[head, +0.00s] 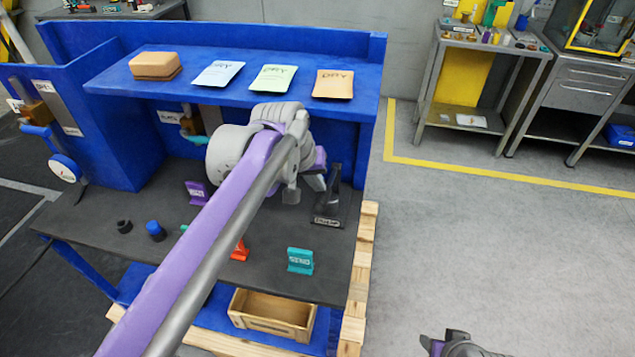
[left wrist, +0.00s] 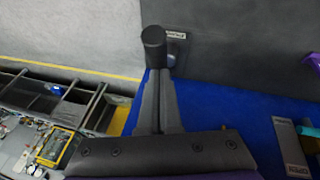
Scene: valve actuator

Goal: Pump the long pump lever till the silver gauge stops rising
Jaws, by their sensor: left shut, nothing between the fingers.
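The long pump lever (head: 333,183) is black and rises from a labelled base plate (head: 327,221) near the right end of the grey bench top. In the left wrist view, the black round end of the lever (left wrist: 153,42) stands at the tips of my left gripper's fingers. My left gripper (head: 318,182) is shut and empty beside the lever's upper part; whether it touches is unclear. A round white-faced dial (head: 65,168) hangs at the bench's left end; I cannot tell if it is the silver gauge. My right gripper (head: 437,342) is partly cut off at the bottom edge.
A blue shelf (head: 115,78) above the bench holds a tan block (head: 155,66) and several DRY pouches. Purple (head: 196,192), orange (head: 240,251) and teal (head: 300,261) labelled pieces stand on the bench. A wooden crate (head: 272,312) sits below. The floor to the right is clear.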

